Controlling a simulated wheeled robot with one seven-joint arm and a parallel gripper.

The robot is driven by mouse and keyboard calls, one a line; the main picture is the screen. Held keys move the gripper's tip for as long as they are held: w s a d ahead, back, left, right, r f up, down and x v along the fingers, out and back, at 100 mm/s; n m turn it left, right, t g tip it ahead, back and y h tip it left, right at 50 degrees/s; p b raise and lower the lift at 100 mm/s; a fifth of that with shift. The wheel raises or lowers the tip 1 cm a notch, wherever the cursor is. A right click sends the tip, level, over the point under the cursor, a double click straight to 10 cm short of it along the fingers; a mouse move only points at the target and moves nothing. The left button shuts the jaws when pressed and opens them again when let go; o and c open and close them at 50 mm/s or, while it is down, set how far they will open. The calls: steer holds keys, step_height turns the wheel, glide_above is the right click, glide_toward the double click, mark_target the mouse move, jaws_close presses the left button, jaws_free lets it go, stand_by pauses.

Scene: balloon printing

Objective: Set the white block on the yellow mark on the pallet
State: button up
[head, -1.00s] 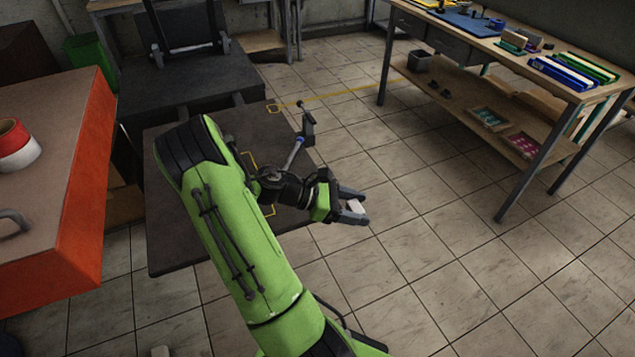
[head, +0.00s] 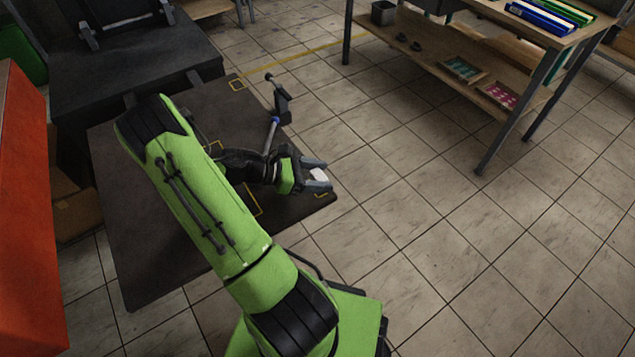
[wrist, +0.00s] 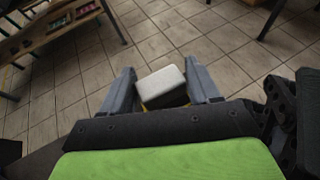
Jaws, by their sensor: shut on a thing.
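My gripper (head: 325,175) is shut on the white block (head: 318,174), which also shows between the two fingers in the wrist view (wrist: 162,79). The gripper is over the right corner of the dark pallet (head: 150,250). My arm hides part of the pallet. In the wrist view a little yellow shows under the block; I cannot tell whether the block touches the pallet.
A workbench (head: 480,130) with a lower shelf stands at the right. An orange-sided table (head: 25,220) is at the left edge. A dark machine (head: 130,60) stands behind the pallet. The tiled floor (head: 420,240) right of the pallet is clear.

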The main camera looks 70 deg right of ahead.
steer(key=shift+f, duration=0.95)
steer(key=o, duration=1)
steer(key=shift+o, duration=0.2)
steer(key=p+v, duration=0.3)
steer(key=v, duration=0.9)
steer(key=shift+a, duration=0.15)
steer(key=shift+w, duration=0.1)
